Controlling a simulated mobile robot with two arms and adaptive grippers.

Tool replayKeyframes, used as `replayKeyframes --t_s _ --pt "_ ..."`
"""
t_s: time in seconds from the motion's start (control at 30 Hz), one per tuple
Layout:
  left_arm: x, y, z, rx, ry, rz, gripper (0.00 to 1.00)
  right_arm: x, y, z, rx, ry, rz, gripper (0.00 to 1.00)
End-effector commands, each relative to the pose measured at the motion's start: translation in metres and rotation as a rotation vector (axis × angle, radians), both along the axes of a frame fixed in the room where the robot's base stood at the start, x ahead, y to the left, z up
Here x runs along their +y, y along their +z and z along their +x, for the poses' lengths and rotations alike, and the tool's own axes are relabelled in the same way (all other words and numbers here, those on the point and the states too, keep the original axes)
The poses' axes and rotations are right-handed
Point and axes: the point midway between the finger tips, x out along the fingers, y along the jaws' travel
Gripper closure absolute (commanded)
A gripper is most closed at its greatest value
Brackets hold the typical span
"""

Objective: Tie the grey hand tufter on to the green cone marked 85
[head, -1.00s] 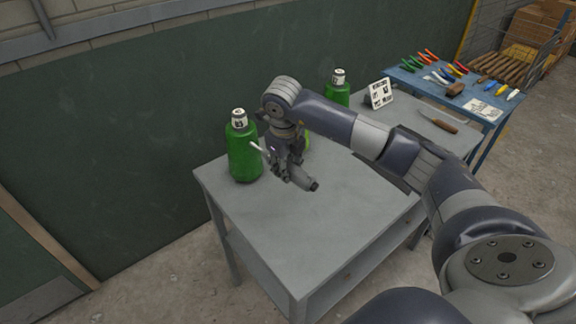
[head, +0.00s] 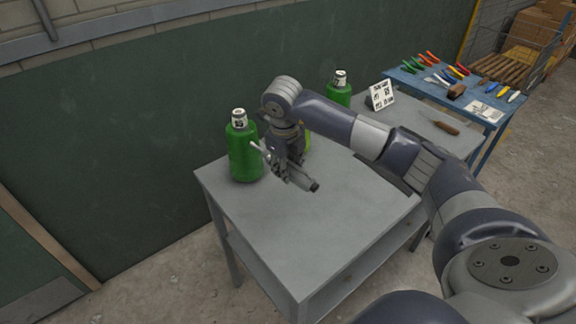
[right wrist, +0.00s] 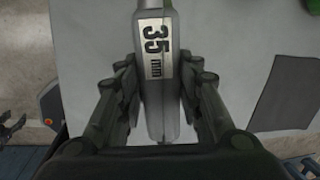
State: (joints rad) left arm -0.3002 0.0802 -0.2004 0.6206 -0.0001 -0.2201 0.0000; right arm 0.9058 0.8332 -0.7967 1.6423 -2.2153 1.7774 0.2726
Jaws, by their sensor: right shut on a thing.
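My right gripper (head: 290,165) is shut on the grey hand tufter (head: 301,180), held above the grey table. In the right wrist view the tufter (right wrist: 155,75) lies between the fingers and bears a "35 mm" label. A green cone (head: 244,155) with a white, marked top stands upright at the table's left rear, just left of the gripper. A second green cone (head: 339,95) stands further back. Dark finger-like parts (right wrist: 14,124) at the wrist view's left edge may be my left gripper.
A lighter green thing (head: 308,139) is mostly hidden behind my right gripper. A white printed card (head: 380,96) and a wooden-handled tool (head: 445,128) are at the back right. A blue table (head: 408,81) beyond holds several tools. The grey table's front (head: 300,240) is clear.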

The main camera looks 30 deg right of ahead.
Motion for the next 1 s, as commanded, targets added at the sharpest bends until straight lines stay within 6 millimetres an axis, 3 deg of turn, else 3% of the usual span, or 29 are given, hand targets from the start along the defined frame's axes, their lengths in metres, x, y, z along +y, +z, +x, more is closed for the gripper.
replayKeyframes --t_s 0.57,1.0 --pt "0.0 0.0 0.0 0.0 0.001 0.0 0.44 0.0 0.001 -0.001 -0.003 0.0 0.0 0.99" --pt "0.0 -0.001 0.0 0.0 0.001 0.0 0.44 -0.003 0.001 -0.034 -0.003 0.0 -0.001 0.99"
